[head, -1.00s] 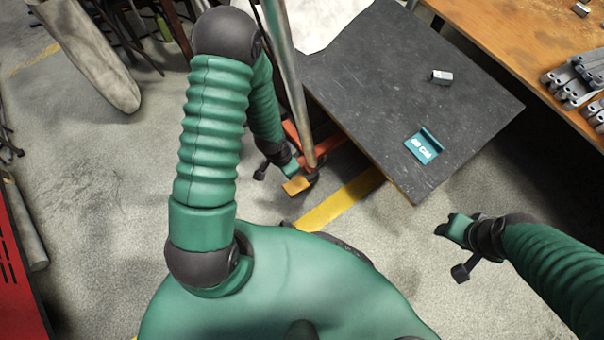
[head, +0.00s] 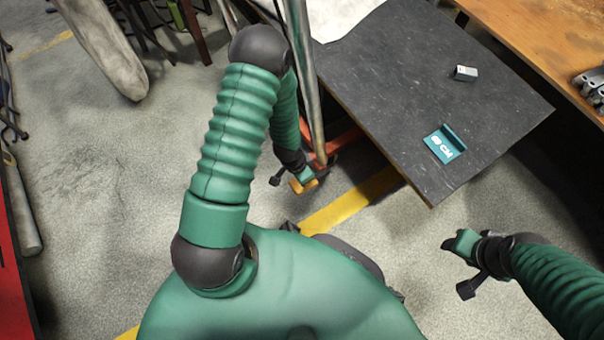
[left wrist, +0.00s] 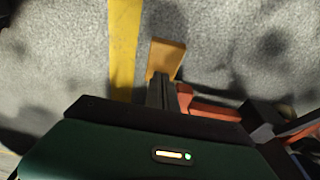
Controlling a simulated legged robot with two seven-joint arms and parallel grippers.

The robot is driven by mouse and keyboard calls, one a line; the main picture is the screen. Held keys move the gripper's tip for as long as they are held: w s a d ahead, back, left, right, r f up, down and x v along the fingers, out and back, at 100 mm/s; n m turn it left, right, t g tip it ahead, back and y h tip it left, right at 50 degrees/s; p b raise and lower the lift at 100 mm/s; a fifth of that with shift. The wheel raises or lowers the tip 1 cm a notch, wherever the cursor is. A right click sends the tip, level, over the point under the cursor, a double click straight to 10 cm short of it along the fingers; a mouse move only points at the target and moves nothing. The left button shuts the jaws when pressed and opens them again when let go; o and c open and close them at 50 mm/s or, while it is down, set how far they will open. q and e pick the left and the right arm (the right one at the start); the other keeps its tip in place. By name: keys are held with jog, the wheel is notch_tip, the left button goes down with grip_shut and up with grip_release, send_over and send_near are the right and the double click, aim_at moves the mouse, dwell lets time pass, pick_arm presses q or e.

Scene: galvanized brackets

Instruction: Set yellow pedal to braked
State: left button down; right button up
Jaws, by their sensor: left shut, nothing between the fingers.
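The yellow-orange pedal (head: 302,187) is low near the floor, at the foot of the cart's metal post. In the left wrist view the pedal (left wrist: 165,56) shows as a flat block just beyond the fingertips. My left gripper (head: 308,175) is shut and empty, right at the pedal and overlapping it in view. Its closed fingers (left wrist: 162,92) reach the pedal's near end in the left wrist view; I cannot tell whether they touch. The pedal's tilt is unclear. My right gripper (head: 455,243) hangs over open floor at the right; its jaws are too small to read.
A dark cart top (head: 410,90) with a teal label piece (head: 444,144) and a small metal block (head: 465,73) stands close to the left arm. Red-orange frame parts (left wrist: 213,108) adjoin the pedal. A yellow floor stripe (head: 345,205) runs nearby. A wooden bench (head: 540,40) is at upper right.

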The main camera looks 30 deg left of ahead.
pick_arm(q)
jog(key=shift+s+a+f+b, duration=0.15)
jog(key=shift+f+b, duration=0.15)
jog(key=shift+f, duration=0.3)
jog(key=shift+s+f+b, duration=0.1)
jog(key=shift+f+b, duration=0.15)
jog(key=shift+f, duration=0.35)
pick_arm(e)
jog(key=shift+s+x, duration=0.2)
jog(key=shift+x, duration=0.75)
